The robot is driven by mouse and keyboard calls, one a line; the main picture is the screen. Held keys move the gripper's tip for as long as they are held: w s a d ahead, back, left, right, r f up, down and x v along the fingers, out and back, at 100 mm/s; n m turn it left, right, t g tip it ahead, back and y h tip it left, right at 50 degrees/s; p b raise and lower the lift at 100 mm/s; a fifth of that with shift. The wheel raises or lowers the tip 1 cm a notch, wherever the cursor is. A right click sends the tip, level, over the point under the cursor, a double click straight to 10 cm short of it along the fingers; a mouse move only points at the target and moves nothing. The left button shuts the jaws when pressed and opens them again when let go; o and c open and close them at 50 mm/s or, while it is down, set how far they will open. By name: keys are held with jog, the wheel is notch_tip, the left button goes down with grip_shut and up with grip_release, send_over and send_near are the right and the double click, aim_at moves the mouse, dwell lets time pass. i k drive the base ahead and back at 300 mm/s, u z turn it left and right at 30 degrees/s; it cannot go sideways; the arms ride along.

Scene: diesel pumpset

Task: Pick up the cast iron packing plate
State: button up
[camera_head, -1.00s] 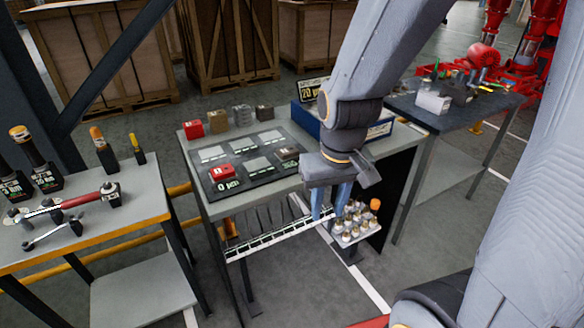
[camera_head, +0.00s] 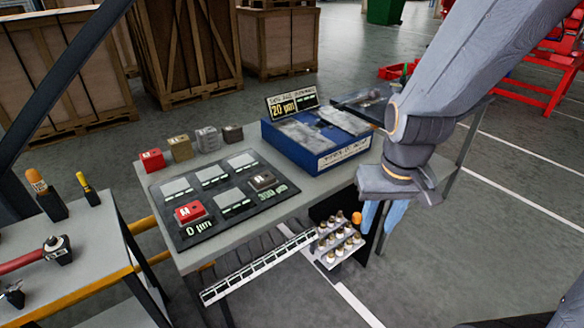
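I cannot tell for sure which piece is the cast iron packing plate. Candidates are small blocks in a row at the table's back left: a red block (camera_head: 152,160), a brass-coloured block (camera_head: 180,148), a grey block (camera_head: 207,139) and a dark brown block (camera_head: 232,133).

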aim_at(263, 180)
jog(key=i, duration=0.95)
jog(key=u, duration=0.65)
